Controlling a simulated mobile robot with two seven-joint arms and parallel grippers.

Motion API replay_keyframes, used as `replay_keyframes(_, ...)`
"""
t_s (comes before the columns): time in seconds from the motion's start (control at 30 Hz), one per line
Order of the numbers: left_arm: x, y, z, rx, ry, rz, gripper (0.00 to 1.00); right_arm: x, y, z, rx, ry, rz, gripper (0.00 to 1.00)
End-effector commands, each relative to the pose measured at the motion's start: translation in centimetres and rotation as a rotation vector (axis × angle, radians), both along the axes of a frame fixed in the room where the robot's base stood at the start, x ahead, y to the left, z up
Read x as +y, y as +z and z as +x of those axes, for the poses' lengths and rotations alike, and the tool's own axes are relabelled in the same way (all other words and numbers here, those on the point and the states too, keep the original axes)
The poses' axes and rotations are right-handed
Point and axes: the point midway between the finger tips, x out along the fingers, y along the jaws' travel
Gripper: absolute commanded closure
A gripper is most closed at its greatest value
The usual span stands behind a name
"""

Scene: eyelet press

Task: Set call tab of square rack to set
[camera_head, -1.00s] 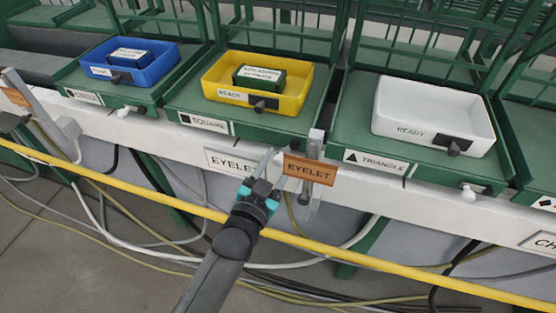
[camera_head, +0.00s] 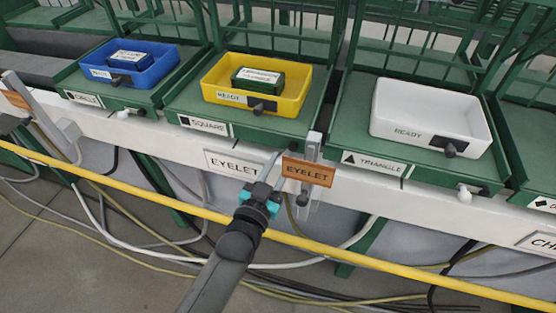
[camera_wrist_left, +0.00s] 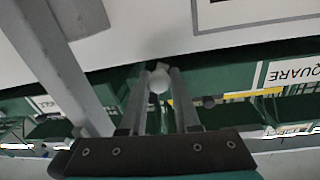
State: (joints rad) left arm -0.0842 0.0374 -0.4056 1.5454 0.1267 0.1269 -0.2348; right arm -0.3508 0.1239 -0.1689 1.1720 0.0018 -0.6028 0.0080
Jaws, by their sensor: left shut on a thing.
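The square rack's green shelf (camera_head: 280,127) carries a sign reading SQUARE (camera_head: 203,125). In the left wrist view, where the SQUARE sign (camera_wrist_left: 292,72) appears upside down, a white round knob (camera_wrist_left: 158,79), which looks like the rack's call tab, sits between the fingers. My left gripper (camera_head: 284,162) reaches up to the shelf's front edge beside the EYELET post and is shut on this tab. The tab is hidden in the head view, so its setting cannot be told. My right gripper is not in view.
An orange EYELET plate (camera_head: 308,171) on a grey post (camera_head: 312,148) stands close right of the gripper. A yellow READY bin (camera_head: 213,79) sits on the square rack. The triangle rack has a similar white knob (camera_head: 464,193). A yellow rail (camera_head: 400,262) crosses below.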

Motion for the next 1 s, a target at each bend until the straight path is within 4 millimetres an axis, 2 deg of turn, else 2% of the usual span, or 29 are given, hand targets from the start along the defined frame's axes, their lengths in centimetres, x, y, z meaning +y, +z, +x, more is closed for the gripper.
replay_keyframes(0.13,0.04,0.04,0.07,0.018,0.005,-0.064,1.0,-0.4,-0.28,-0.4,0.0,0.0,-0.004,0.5)
replay_keyframes(0.47,-0.1,-0.09,0.0,0.024,0.004,-0.078,1.0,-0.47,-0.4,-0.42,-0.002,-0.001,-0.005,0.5)
replay_keyframes(0.5,-0.11,-0.09,0.0,0.024,0.004,-0.078,0.63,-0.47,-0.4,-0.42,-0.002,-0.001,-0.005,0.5)
replay_keyframes(0.6,-0.14,-0.11,-0.02,0.023,0.003,-0.075,0.52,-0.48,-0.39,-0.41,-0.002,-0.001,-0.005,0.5)
replay_keyframes(0.7,-0.16,-0.12,-0.03,0.023,0.003,-0.074,0.42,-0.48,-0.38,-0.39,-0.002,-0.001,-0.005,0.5)
replay_keyframes(1.0,-0.12,-0.13,-0.18,0.023,0.002,-0.07,0.42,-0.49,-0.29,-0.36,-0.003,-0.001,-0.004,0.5)
